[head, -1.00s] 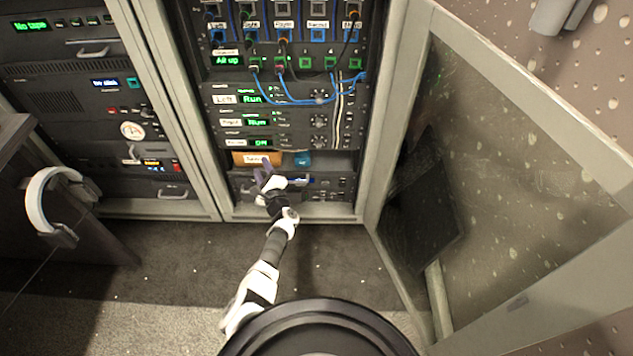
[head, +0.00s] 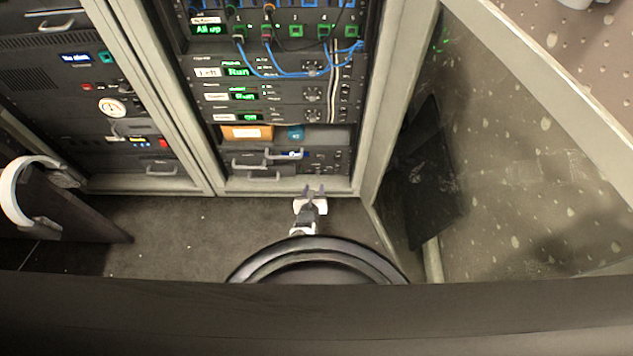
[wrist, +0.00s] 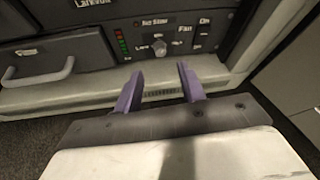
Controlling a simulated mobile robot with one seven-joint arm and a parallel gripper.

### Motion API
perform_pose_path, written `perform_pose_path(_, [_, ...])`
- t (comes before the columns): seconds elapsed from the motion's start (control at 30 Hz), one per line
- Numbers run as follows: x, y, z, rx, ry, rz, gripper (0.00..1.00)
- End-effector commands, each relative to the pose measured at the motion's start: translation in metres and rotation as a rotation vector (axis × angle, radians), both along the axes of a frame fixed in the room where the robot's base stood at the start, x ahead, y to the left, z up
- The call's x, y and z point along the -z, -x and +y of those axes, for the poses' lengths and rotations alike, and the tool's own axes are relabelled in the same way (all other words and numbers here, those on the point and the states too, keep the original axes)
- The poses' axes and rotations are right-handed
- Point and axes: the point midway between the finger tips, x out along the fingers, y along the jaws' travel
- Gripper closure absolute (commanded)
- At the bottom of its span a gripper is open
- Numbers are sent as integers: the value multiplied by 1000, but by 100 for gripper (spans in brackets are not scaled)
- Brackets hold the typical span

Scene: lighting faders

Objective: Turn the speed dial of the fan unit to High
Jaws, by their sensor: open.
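In the head view the fan unit (head: 326,163) is at the lower right of the rack, and the dial is too small to make out. My gripper (wrist: 162,80) is open and empty, its two purple fingers apart below and in front of the dial, not touching it. In the head view my gripper (head: 312,190) is just in front of the rack's bottom edge.
A drawer with a grey handle (wrist: 40,72) is left of the fan unit. The rack's pale bottom frame (wrist: 90,95) runs below it. The open cabinet door (head: 500,150) stands at the right. Dark carpet (head: 180,235) is clear at the left.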

Motion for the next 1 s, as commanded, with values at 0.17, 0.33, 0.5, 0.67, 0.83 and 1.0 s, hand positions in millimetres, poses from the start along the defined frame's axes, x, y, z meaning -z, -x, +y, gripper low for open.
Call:
perform_pose_path(0.17, [16, -25, -3, 1, 0, -3, 60])
perform_pose_path(0.33, [23, -46, -6, 1, 1, -2, 60])
perform_pose_path(0.5, [27, -61, -8, 1, 0, -2, 60])
perform_pose_path(0.67, [28, -67, -8, 0, 0, -1, 60])
perform_pose_path(0.83, [27, -69, -9, -1, 1, -1, 60])
perform_pose_path(1.0, [27, -69, -8, -1, 1, -1, 62])
